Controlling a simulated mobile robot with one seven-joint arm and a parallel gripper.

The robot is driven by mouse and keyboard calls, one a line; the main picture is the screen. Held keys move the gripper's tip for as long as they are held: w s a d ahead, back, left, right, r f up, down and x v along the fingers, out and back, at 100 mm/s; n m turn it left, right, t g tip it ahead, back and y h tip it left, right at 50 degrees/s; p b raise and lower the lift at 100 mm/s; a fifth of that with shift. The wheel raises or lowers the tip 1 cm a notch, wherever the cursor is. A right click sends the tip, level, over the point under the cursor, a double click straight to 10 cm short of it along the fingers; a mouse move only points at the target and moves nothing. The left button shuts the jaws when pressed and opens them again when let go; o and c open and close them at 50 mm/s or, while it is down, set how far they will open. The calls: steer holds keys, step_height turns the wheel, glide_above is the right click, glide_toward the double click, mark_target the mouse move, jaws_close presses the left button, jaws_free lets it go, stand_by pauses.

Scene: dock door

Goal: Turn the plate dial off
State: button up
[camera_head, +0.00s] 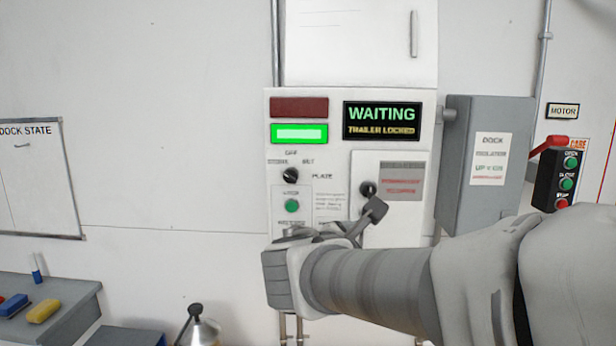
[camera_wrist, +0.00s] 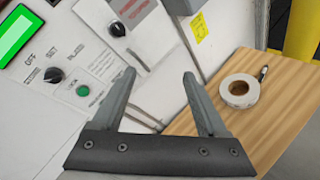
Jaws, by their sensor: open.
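The plate dial (camera_head: 291,175) is a small black knob on the white control panel (camera_head: 340,100), with OFF, SET and PLATE printed around it. In the wrist view the dial (camera_wrist: 54,75) is at the left, outside the jaws. I cannot tell which label its pointer faces. My gripper (camera_wrist: 160,74) is open and empty in the wrist view, its fingers to the right of the dial and apart from it. In the head view my arm reaches in from the lower right, and my wrist covers the panel's lower part. The fingers are mostly hidden there.
A green button (camera_head: 291,205) sits below the dial, and a second black knob (camera_head: 368,188) is to its right. A lit green lamp (camera_head: 300,133) and a WAITING display (camera_head: 382,120) are above. A grey box (camera_head: 485,150) projects at right. A wooden top holds a tape roll (camera_wrist: 239,90).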

steer(key=w+a+r+n+t+y, duration=0.2)
steer(key=w+a+r+n+t, duration=0.15)
steer(key=a+n, duration=0.35)
steer(key=n+t+y, duration=0.2)
steer(key=n+y, duration=0.1)
steer(key=n, duration=0.1)
glide_toward(289, 179)
steer(key=w+p, duration=0.1)
steer(key=w, duration=0.2)
steer(key=w+p, duration=0.2)
steer(key=w, duration=0.1)
steer(key=w+d+p, duration=0.1)
steer(key=w+p, duration=0.1)
steer(key=w, duration=0.1)
steer(key=shift+w+r, duration=0.2)
steer(key=shift+w, duration=0.1)
steer(key=shift+c, duration=0.3)
jaws_close()
